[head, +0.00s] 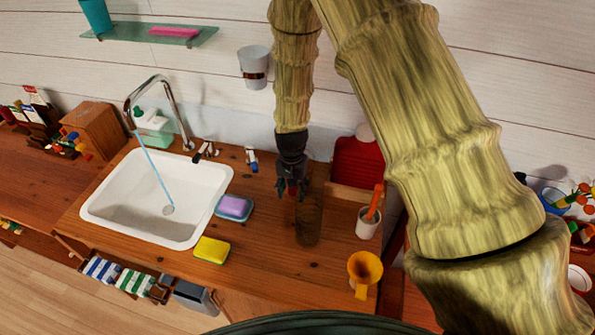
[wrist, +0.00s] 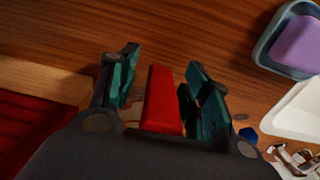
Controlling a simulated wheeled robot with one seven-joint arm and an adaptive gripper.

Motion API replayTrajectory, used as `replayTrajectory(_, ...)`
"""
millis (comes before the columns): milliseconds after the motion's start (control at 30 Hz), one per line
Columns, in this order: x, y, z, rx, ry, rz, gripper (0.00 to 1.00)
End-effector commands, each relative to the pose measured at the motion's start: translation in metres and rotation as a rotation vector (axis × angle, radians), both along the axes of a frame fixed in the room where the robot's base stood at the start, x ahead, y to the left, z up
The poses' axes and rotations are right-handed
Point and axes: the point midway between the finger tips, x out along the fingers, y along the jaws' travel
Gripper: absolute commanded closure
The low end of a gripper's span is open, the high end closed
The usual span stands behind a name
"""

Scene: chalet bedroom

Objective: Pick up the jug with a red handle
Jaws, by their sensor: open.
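The jug (head: 308,222) looks like a see-through brownish vessel standing on the wooden counter, right of the sink. Its red handle (wrist: 162,100) shows in the wrist view between my two teal finger pads. My gripper (head: 291,188) is open and points down at the jug's upper left side in the head view. In the wrist view my gripper (wrist: 161,60) has a finger on each side of the handle, with a visible gap to the left finger. Whether the right finger touches it I cannot tell. The jug's body is hard to make out in the wrist view.
A purple soap (head: 233,207) in a dish and a yellow sponge (head: 211,250) lie left of the jug. The sink (head: 105,205) is at left. A red object (head: 357,165) stands behind.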

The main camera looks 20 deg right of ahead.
Motion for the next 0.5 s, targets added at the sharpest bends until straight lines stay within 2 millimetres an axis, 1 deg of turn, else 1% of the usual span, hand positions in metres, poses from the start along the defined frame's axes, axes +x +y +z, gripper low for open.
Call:
replayTrajectory(167, -0.0001, 0.0001, -0.0073, 0.0, 0.0, 0.0, 0.52)
replayTrajectory(400, 0.0, -0.0002, -0.0085, 0.0, 0.0, 0.0, 0.52)
replayTrajectory(433, 0.0, -0.0002, -0.0085, 0.001, -0.001, 0.0, 0.54)
replayTrajectory(500, 0.0, -0.0002, -0.0084, 0.001, -0.001, -0.001, 0.66)
